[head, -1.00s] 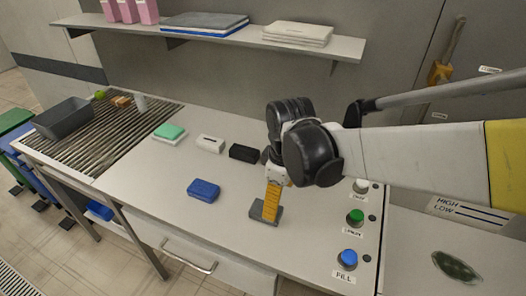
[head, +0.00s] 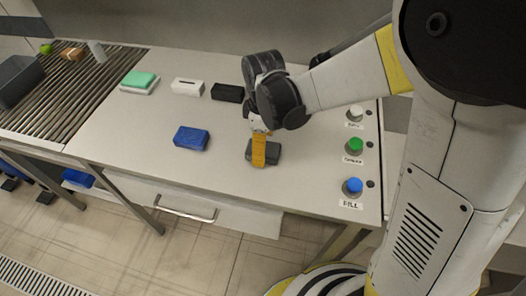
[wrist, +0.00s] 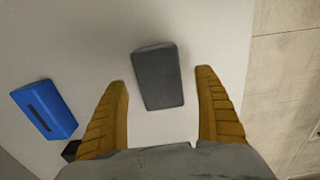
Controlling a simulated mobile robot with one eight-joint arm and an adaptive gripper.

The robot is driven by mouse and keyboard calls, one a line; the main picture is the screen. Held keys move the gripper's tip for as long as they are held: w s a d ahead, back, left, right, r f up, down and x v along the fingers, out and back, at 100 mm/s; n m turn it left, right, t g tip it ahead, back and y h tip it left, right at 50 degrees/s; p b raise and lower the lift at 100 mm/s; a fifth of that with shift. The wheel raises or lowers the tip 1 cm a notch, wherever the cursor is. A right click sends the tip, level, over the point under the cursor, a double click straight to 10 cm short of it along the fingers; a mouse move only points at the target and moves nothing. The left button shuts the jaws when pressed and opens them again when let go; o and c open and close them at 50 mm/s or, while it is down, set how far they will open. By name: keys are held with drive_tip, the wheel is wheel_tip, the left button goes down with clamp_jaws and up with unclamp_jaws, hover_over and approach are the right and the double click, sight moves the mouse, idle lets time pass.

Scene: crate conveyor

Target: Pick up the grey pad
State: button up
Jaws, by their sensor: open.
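The grey pad (head: 275,152) is a dark grey block lying flat on the white table. In the head view my gripper (head: 259,150) is over it, and its yellow finger hides part of the pad. In the wrist view the grey pad (wrist: 158,76) lies ahead of and between the two yellow fingers, slightly tilted. My gripper (wrist: 163,82) is open, with a clear gap on each side of the pad. The fingers do not touch the pad in that view; the height between them is hard to tell.
A blue block (head: 192,138) lies left of the pad. A black box (head: 227,92), a white box (head: 187,87) and a green-topped sponge (head: 139,79) stand behind. Blue (head: 353,186), green (head: 354,145) and white (head: 356,112) buttons line the right edge. A roller conveyor (head: 75,95) is at left.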

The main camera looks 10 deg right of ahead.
wheel_tip(320, 180, down, 2)
drive_tip(key=shift+f+b, duration=0.25)
drive_tip(key=shift+b, duration=0.05)
drive_tip(key=shift+r, duration=0.1)
drive_tip(key=c, duration=1.1)
drive_tip(key=shift+o, duration=0.2)
drive_tip(key=shift+r, duration=0.15)
drive_tip(key=shift+r+p, duration=0.35)
drive_tip(key=shift+p, duration=0.05)
drive_tip(key=r, duration=0.1)
drive_tip(key=r+p, duration=0.2)
drive_tip(key=r, duration=0.1)
drive_tip(key=shift+w+d, duration=0.1)
drive_tip(key=shift+d, duration=0.15)
drive_tip(key=w+d+r+p, duration=0.2)
drive_tip(key=d+r, duration=0.4)
drive_tip(key=d, duration=0.4)
drive_tip(key=shift+w+d+p, duration=0.35)
drive_tip(key=shift+d+p, duration=0.05)
drive_tip(key=shift+p, duration=0.35)
